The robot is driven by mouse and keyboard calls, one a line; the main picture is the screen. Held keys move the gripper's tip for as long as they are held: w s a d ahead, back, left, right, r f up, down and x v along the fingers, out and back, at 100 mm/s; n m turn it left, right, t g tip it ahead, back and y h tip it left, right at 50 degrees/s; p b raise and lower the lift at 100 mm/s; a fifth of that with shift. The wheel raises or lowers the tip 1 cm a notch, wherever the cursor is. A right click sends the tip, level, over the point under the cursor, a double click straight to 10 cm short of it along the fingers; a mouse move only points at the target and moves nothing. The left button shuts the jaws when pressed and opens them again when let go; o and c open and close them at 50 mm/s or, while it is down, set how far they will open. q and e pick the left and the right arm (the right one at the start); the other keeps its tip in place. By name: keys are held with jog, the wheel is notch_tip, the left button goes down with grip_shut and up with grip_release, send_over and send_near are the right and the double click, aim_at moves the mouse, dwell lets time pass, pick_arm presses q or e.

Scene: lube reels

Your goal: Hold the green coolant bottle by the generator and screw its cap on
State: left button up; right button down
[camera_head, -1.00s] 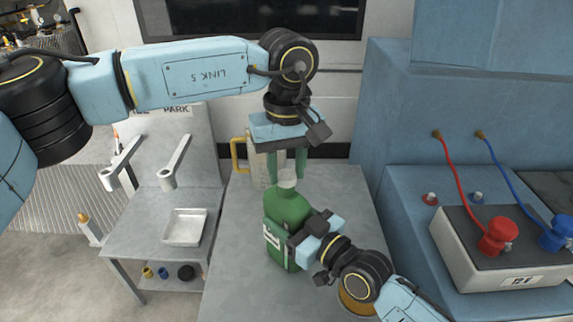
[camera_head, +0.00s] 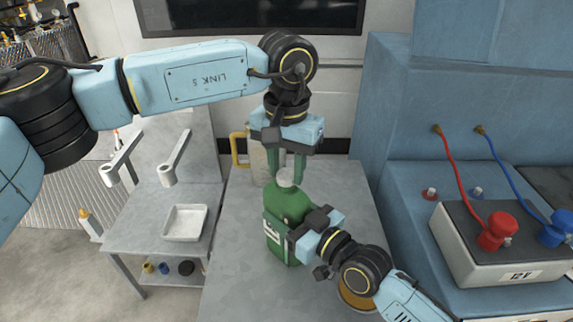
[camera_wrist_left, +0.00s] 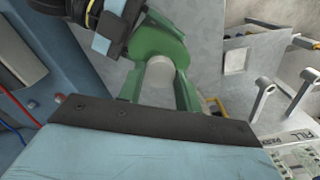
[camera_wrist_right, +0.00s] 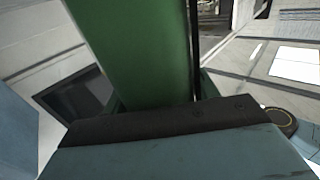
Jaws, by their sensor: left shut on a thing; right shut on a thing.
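The green coolant bottle (camera_head: 287,205) stands upright on the grey bench beside the blue generator. It also shows in the left wrist view (camera_wrist_left: 162,42) and fills much of the right wrist view (camera_wrist_right: 145,60). A white cap (camera_head: 286,177) is at the bottle's mouth, and it shows between the left fingers in the left wrist view (camera_wrist_left: 160,75). My left gripper (camera_head: 288,172) points down from above and is shut on the cap. My right gripper (camera_head: 293,238) is shut on the bottle's body from the right. How far the cap sits on the thread cannot be told.
The blue generator (camera_head: 385,130) stands close on the right, with a battery box (camera_head: 480,250) carrying red and blue clamps. A jug with a yellow handle (camera_head: 240,150) stands behind the bottle. A low cart with a metal tray (camera_head: 185,223) is at left.

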pick_arm(q)
jog(key=m, duration=0.4)
jog(key=shift+m, duration=0.3)
jog(key=o, duration=1)
jog(key=shift+c, duration=0.2)
jog(key=shift+r, duration=2.25)
